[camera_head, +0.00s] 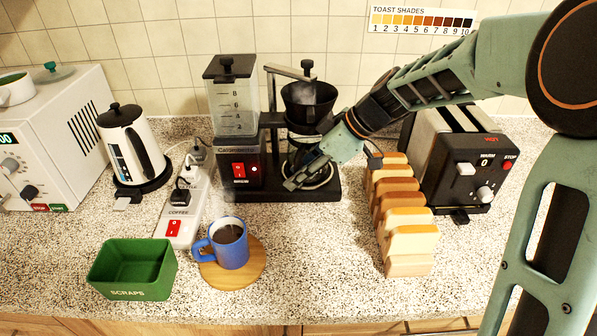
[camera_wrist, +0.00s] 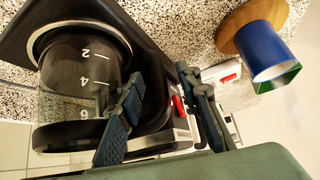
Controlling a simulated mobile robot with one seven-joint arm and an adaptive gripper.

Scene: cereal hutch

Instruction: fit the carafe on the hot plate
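The clear glass carafe (camera_wrist: 75,85), marked 2, 4 and 6 with a black lid, stands at the coffee maker (camera_head: 270,165). Its base lies inside the silver-rimmed hot plate (camera_wrist: 45,38) in the wrist view; it appears seated there. In the head view the hot plate (camera_head: 318,184) shows beneath my gripper (camera_head: 296,180), which partly hides the carafe. In the wrist view, my gripper (camera_wrist: 160,85) has its two fingers spread apart beside the carafe. The near finger overlaps its handle side.
The filter basket (camera_head: 308,102) hangs above the carafe. Bread slices (camera_head: 398,205) and a toaster (camera_head: 462,160) stand right. A power strip (camera_head: 188,210), kettle (camera_head: 132,145) and oven (camera_head: 60,135) are left. A blue mug (camera_head: 229,243) and green scraps bin (camera_head: 133,268) stand in front.

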